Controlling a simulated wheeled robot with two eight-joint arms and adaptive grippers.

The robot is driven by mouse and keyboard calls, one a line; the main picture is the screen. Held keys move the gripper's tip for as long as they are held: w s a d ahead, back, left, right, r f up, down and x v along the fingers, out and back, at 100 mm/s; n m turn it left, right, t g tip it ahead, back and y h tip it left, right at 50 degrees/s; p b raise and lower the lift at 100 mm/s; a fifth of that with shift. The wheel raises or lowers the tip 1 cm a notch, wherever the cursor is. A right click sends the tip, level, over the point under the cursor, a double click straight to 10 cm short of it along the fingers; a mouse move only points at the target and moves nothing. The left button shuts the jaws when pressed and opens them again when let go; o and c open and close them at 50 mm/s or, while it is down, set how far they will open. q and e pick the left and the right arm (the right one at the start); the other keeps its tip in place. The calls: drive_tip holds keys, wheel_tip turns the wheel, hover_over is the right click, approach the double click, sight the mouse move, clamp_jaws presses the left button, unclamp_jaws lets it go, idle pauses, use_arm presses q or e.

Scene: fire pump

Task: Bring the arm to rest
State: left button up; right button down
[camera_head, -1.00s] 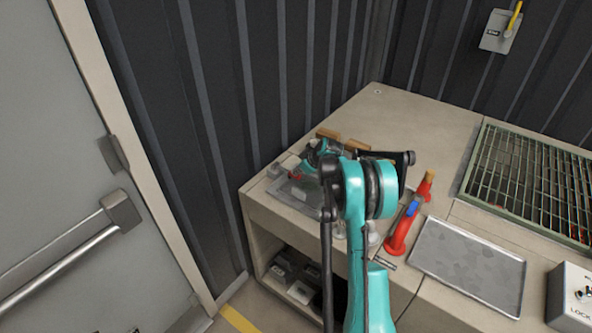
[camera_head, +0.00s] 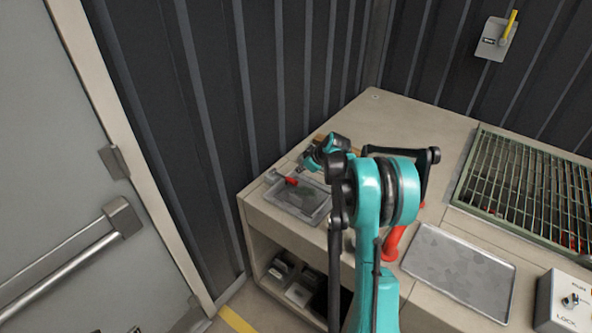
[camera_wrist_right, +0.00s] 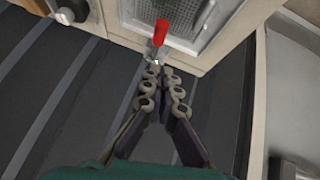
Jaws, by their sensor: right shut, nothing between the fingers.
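My right arm reaches over the bench in the head view. Its gripper (camera_head: 304,164) is small there, partly hidden by the wrist, above the bench's left end near a grey tray (camera_head: 312,216). In the right wrist view the fingers (camera_wrist_right: 160,76) are together with nothing between them. A tool with a red handle (camera_wrist_right: 161,33) shows just beyond the fingertips; I cannot tell the gap between them. The red handle (camera_head: 291,181) also shows at the tray's back edge in the head view. My left gripper is not in view.
A red tool (camera_head: 393,242) on the bench is mostly hidden behind my arm. A flat metal tray (camera_head: 458,272), a green-framed grate (camera_head: 524,186) and a lock box (camera_head: 571,302) are to the right. A dark ribbed wall (camera_head: 215,130) stands behind the bench's left end.

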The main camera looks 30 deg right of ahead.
drive_tip(key=s+a+r+m+b, duration=0.1)
drive_tip(key=s+a+r, duration=0.4)
drive_tip(key=s+a, duration=0.35)
drive_tip(key=s+a+r+m, duration=0.2)
drive_tip(key=s+a+r, duration=0.45)
drive_tip(key=a, duration=0.25)
drive_tip(key=s+a+f+m, duration=0.1)
drive_tip(key=s+a, duration=0.2)
drive_tip(key=s, duration=0.3)
drive_tip(key=s+a+f, duration=0.2)
drive_tip(key=s+a, duration=0.1)
drive_tip(key=s, duration=0.3)
drive_tip(key=s+a+f+m+h+b, duration=0.1)
drive_tip(key=s+a+f, duration=0.1)
drive_tip(key=s, duration=0.4)
drive_tip(key=shift+s+a+m+g, duration=0.2)
drive_tip(key=shift+a+m+g, duration=0.1)
drive_tip(key=shift+a, duration=0.25)
